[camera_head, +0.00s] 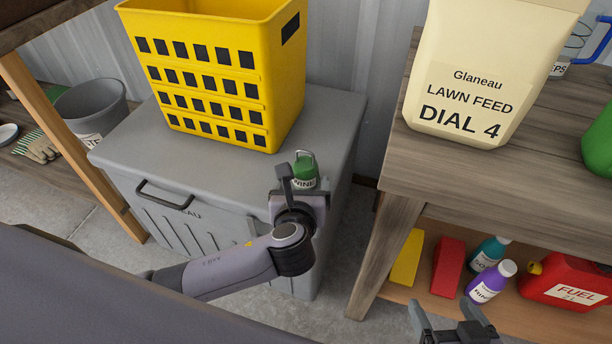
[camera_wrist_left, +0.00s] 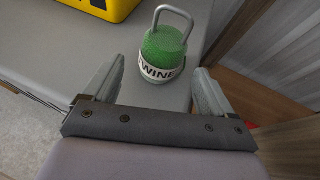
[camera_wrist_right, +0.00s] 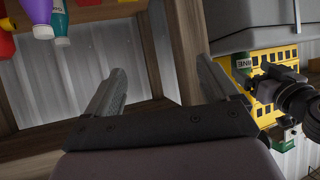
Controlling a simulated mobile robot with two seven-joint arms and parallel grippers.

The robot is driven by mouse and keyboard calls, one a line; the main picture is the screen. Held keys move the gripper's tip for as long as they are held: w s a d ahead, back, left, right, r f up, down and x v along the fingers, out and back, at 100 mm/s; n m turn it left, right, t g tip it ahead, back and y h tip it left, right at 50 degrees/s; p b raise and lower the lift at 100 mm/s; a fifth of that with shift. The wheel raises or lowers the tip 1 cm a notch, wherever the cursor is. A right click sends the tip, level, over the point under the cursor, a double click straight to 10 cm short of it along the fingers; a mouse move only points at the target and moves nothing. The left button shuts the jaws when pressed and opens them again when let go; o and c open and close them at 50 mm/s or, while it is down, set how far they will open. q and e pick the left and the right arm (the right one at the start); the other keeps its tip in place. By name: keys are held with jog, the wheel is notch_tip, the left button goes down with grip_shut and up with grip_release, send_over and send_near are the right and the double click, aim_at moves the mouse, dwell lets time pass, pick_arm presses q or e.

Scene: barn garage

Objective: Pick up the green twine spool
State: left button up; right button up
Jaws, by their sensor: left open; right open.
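The green twine spool (camera_head: 304,168) has a white label and a grey loop handle. It stands upright on the grey storage box lid, near the lid's right front corner. In the left wrist view the spool (camera_wrist_left: 163,55) is ahead of the open fingers, roughly centred between them and apart from them. My left gripper (camera_head: 290,178) is just in front of the spool and partly covers its lower part in the head view; its jaws (camera_wrist_left: 157,88) are open and empty. My right gripper (camera_head: 452,318) is open and empty at the bottom, below the workbench front; its fingers also show in the right wrist view (camera_wrist_right: 160,85).
A yellow crate (camera_head: 205,95) stands on the box (camera_head: 325,110) behind the spool. A wooden bench (camera_head: 400,165) at right bears a lawn feed bag (camera_head: 480,65). Its lower shelf holds bottles (camera_head: 490,283) and a red fuel can (camera_head: 565,283). A grey bucket (camera_head: 92,105) stands left.

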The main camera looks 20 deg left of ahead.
aim_at(306, 168)
pick_arm(q)
jog(key=shift+w+a+f, duration=0.1)
jog(key=shift+w+f, duration=0.05)
jog(key=shift+w, duration=0.3)
jog(key=b+x, duration=0.1)
jog(key=x, duration=0.2)
jog(key=b+x, duration=0.2)
jog(key=x, duration=0.1)
jog(key=shift+w+r, duration=0.1)
jog(key=shift+r, duration=0.15)
jog(key=shift+w, duration=0.25)
jog(key=c, duration=1.1)
pick_arm(e)
jog(key=a, duration=0.1)
jog(key=w+a+y, duration=0.1)
jog(key=shift+a+f, duration=0.15)
jog(key=shift+a, duration=0.15)
